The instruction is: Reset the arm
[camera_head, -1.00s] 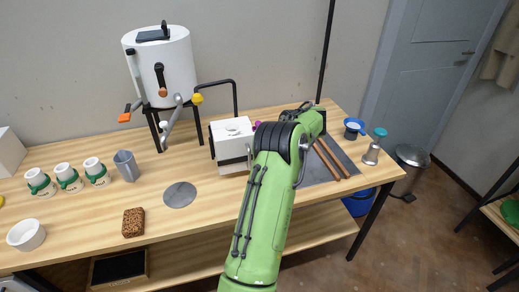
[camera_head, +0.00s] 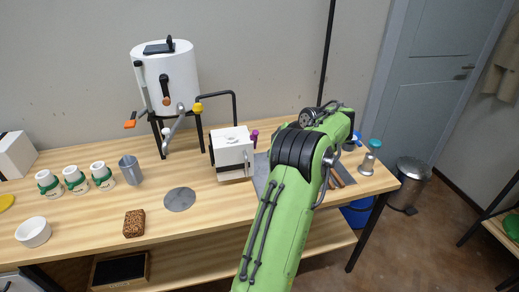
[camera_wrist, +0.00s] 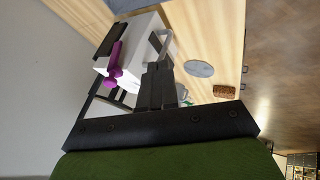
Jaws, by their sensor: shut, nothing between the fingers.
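My green arm reaches up over the right part of the wooden table (camera_head: 225,212) in the head view, and my gripper is hidden behind it there. In the wrist view my gripper (camera_wrist: 160,72) shows its dark fingers together, with nothing between them. Beyond the fingers is the white box-shaped device (camera_wrist: 143,42) with a purple knob (camera_wrist: 114,62). In the head view the white device (camera_head: 232,150) stands just left of my arm.
A white drum (camera_head: 168,78) on a black stand is at the back. A grey disc (camera_head: 180,199), brown sponge (camera_head: 134,223), metal cup (camera_head: 131,170), white bowl (camera_head: 33,232) and several green-banded jars (camera_head: 75,180) are on the left. A bin (camera_head: 411,180) stands right of the table.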

